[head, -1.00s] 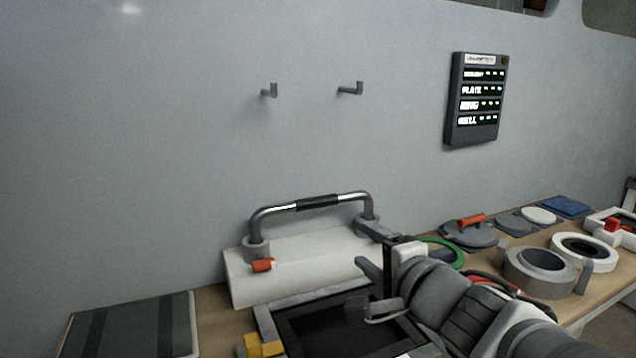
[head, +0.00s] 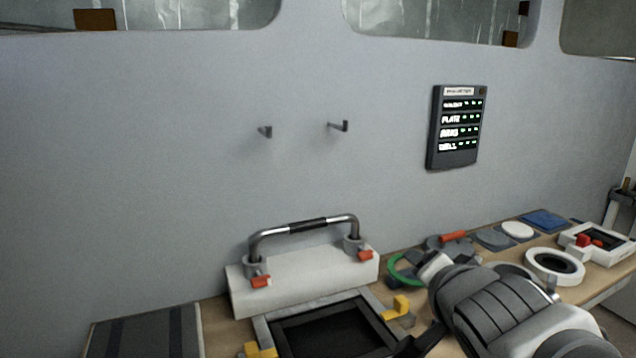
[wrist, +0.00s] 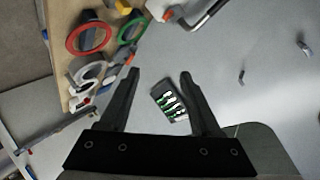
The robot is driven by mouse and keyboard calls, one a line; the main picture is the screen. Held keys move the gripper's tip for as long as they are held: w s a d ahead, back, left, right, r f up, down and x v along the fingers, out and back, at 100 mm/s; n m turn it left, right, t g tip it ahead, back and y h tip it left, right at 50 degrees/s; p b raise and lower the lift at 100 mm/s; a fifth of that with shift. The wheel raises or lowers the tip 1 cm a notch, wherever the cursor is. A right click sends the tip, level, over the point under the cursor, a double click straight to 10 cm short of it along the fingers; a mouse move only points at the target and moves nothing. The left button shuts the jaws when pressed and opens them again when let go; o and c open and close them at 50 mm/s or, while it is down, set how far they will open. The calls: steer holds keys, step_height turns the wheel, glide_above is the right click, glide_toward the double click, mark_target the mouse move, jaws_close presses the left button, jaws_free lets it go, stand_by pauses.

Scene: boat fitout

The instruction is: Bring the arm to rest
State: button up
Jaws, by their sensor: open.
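My gripper (wrist: 159,76) shows in the wrist view with its two dark fingers spread wide and nothing between them. The wall and a dark display panel (wrist: 169,101) show beyond the fingers. In the head view my grey and white arm reaches in from the lower right over the bench. The gripper is mostly hidden there by the arm and the picture's lower edge. A white block with a bent metal handle (head: 308,225) and orange tabs stands left of the arm, apart from it.
A black-centred frame (head: 330,330) with yellow corner pieces lies in front of the block. A green ring (head: 397,281), a white ring (head: 554,265), discs and a white box (head: 600,245) crowd the bench at right. Two hooks (head: 338,126) stick out from the wall.

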steer(key=s+a+r+n+g+p, duration=0.1)
steer(key=s+r+n+g+p, duration=0.2)
steer(key=s+n+p, duration=0.2)
steer(key=s+r+n+g+p, duration=0.3)
steer(key=s+n+g+p, duration=0.1)
steer(key=s, duration=0.4)
steer(key=shift+s+a+r+n+y+p, duration=0.15)
steer(key=shift+s+a+n+y+p, duration=0.35)
steer(key=shift+p, duration=0.55)
steer(key=shift+w+d, duration=0.15)
steer(key=shift+w, duration=0.05)
stand_by(0.5)
